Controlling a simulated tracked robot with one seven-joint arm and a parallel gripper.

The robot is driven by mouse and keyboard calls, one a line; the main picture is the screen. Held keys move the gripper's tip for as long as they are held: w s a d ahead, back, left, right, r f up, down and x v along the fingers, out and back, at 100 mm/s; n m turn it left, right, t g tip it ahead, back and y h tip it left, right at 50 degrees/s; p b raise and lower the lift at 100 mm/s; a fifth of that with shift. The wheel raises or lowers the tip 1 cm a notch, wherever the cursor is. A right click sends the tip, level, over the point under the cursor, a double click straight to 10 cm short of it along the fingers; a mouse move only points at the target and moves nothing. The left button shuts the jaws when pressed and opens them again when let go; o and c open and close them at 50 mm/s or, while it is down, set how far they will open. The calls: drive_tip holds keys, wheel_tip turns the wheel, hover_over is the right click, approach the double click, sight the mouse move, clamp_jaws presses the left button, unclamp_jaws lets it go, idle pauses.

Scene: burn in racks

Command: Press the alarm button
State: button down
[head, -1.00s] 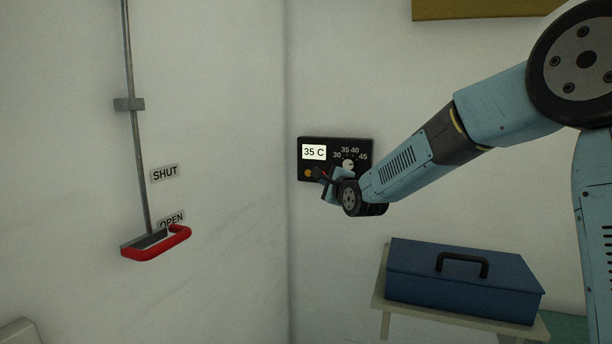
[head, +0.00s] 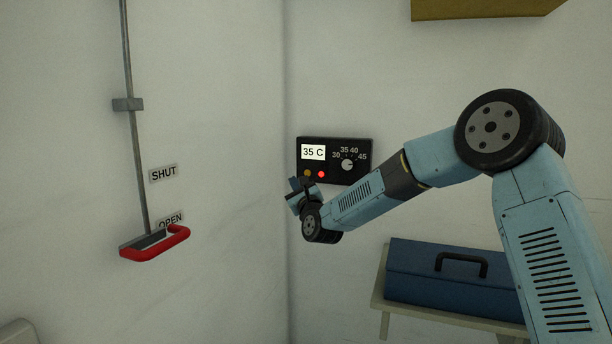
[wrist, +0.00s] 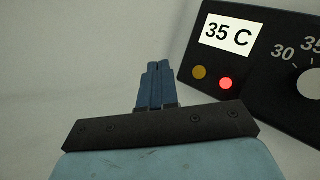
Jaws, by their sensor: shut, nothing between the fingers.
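The black control panel (head: 335,180) is on the back wall near the corner, with a white display (head: 313,152) reading 35 C. Below the display are a small amber round (head: 307,174) and a bright red round (head: 321,174) that looks lit. I cannot tell from any label which is the alarm button. In the wrist view, the amber round (wrist: 199,72) and red round (wrist: 226,84) are both uncovered. My gripper (head: 294,184) is shut and empty, in front of the panel's lower left. In the wrist view its fingertips (wrist: 158,64) point left of the panel, apart from both rounds.
A white dial (head: 348,165) marked 30 to 45 is on the panel's right. A red-handled lever (head: 165,245) with SHUT and OPEN labels is on the left wall. A blue toolbox (head: 440,278) sits on a small table (head: 384,305) below right.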

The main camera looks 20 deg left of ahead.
drive_tip(key=shift+w, duration=0.1)
drive_tip(key=w, duration=0.8)
drive_tip(key=shift+w+d, duration=0.3)
drive_tip(key=shift+d, duration=0.05)
drive_tip(key=shift+w+r, duration=0.1)
drive_tip(key=shift+w, duration=0.6)
idle(2.6)
drive_tip(key=shift+s, duration=0.8)
drive_tip(key=shift+s+a, duration=0.2)
drive_tip(key=shift+s, duration=2.25)
